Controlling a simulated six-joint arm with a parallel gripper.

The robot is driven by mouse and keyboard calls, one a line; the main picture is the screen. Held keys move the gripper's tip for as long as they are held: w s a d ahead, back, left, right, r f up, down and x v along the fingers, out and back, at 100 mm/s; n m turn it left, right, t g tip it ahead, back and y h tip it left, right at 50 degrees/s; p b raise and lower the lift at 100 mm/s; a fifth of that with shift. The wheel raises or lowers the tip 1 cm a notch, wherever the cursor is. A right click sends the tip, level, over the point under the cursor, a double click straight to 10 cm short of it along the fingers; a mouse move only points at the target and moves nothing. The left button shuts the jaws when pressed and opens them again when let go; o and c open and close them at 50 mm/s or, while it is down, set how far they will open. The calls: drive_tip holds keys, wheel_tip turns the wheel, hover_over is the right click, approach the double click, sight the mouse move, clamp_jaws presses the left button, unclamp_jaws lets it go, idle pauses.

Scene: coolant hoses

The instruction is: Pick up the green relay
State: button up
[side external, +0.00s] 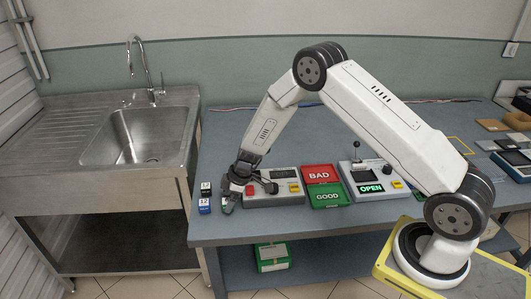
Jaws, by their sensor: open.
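A small green block (228,207), which looks like the green relay, is at the front left of the blue-grey bench, partly hidden by my dark gripper (231,192). My gripper points down over it with its jaws open. I cannot tell from this view whether the fingers are around the relay or just above it. A blue relay (204,206) stands just left of it, and a black relay (206,188) stands behind the blue one.
A grey device (285,200) with red and yellow buttons is just right of my gripper. Further right are a red BAD tray (319,172), a green GOOD tray (327,196) and a lever unit (350,168) reading OPEN. A steel sink (150,135) is left of the bench.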

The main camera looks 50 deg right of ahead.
drive_tip(key=shift+x, duration=0.95)
clamp_jaws()
